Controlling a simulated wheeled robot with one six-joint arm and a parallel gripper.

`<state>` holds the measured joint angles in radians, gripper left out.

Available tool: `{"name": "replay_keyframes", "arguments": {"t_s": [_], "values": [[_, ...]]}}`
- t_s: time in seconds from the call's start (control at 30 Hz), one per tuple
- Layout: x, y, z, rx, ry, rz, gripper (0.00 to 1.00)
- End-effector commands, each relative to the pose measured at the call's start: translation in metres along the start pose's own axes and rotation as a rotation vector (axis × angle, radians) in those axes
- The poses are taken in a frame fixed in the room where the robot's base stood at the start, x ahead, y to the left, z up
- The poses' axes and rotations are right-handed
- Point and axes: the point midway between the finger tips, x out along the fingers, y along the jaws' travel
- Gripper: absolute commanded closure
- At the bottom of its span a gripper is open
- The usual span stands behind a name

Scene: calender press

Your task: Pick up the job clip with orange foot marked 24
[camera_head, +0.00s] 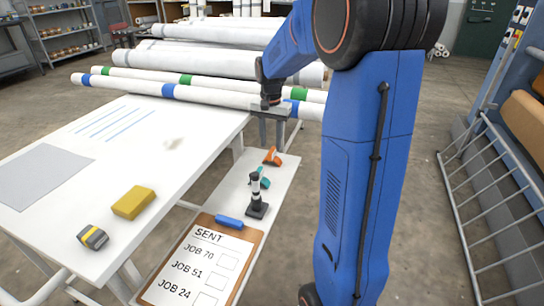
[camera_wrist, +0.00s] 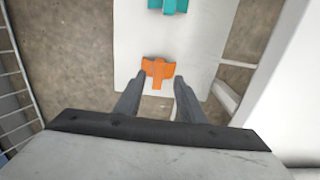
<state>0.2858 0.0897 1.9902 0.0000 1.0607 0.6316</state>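The clip with the orange foot (camera_head: 272,157) lies at the far end of the narrow white side shelf. In the wrist view the orange clip (camera_wrist: 158,71) appears just beyond and between my fingertips. No number is readable on it. My gripper (camera_wrist: 158,84) is open, its two dark fingers apart with nothing held between them. In the head view my arm reaches over the far end of the shelf, with the gripper (camera_head: 270,104) above the orange clip. Whether the fingers are level with the clip is hard to tell.
A clipboard (camera_head: 258,238) lists jobs 70, 51 and 24. The white table (camera_head: 150,160) is left; rolls (camera_head: 215,62) lie behind. A metal rack (camera_head: 480,200) stands right.

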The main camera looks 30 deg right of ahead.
Motion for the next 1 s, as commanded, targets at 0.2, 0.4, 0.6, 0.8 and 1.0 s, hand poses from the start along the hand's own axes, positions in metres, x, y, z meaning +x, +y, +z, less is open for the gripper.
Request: {"name": "replay_keyframes", "arguments": {"t_s": [0.2, 0.4, 0.6, 0.8, 1.0], "values": [[0.028, 0.003, -0.004, 0.000, -0.003, 0.002, 0.64], [0.047, 0.003, -0.004, 0.000, -0.001, 0.001, 0.64], [0.049, 0.003, -0.004, 0.000, -0.001, 0.000, 0.64], [0.049, 0.003, -0.004, 0.000, -0.001, 0.001, 0.95], [0.049, 0.003, -0.004, 0.000, -0.001, 0.001, 1.00]]}}
